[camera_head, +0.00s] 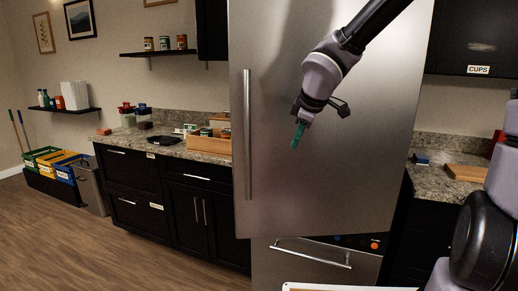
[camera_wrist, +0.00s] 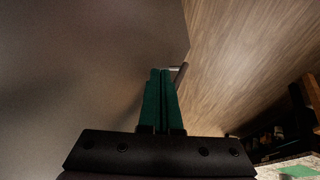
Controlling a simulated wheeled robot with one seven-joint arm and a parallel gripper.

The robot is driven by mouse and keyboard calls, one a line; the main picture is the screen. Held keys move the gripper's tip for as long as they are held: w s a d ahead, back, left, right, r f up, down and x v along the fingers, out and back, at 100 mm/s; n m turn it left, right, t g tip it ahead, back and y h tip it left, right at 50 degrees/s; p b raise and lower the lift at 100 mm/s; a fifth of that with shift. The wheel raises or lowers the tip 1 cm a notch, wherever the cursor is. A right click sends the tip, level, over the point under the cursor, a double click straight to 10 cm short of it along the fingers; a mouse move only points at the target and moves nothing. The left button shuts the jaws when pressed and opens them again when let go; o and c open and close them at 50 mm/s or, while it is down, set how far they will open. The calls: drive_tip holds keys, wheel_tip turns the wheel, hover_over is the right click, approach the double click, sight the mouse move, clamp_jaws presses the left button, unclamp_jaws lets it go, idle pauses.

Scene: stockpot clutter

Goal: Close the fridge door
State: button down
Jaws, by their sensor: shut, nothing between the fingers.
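The fridge door (camera_head: 340,180) is a tall stainless panel with a long vertical handle (camera_head: 247,135) near its left edge. Its lower edge stands out in front of the fridge body, with a dark gap and small items showing below at the right, so it looks partly open. My gripper (camera_head: 297,136) has green fingers, shut and empty, in front of the middle of the door. Whether it touches the door cannot be told. In the wrist view the shut fingers (camera_wrist: 160,73) point along a grey surface (camera_wrist: 80,70) that looks like the door.
A lower drawer (camera_head: 310,265) with a bar handle is below the door. Counters with dark cabinets (camera_head: 200,205) stand on both sides, a wooden box (camera_head: 207,145) on the left one. A cutting board (camera_head: 465,172) lies on the right counter. Wooden floor (camera_head: 120,255) is clear at left.

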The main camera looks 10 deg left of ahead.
sight(259, 148)
drive_tip(key=a+r+n+y, duration=0.2)
drive_tip(key=a+n+y, duration=0.1)
drive_tip(key=a, duration=0.4)
drive_tip(key=x, duration=0.3)
drive_tip(key=w+x, duration=0.1)
drive_tip(key=x, duration=0.7)
drive_tip(key=shift+w+d+r, duration=0.3)
drive_tip(key=shift+d+r, duration=0.05)
drive_tip(key=shift+w+a, duration=0.15)
drive_tip(key=shift+w, duration=0.5)
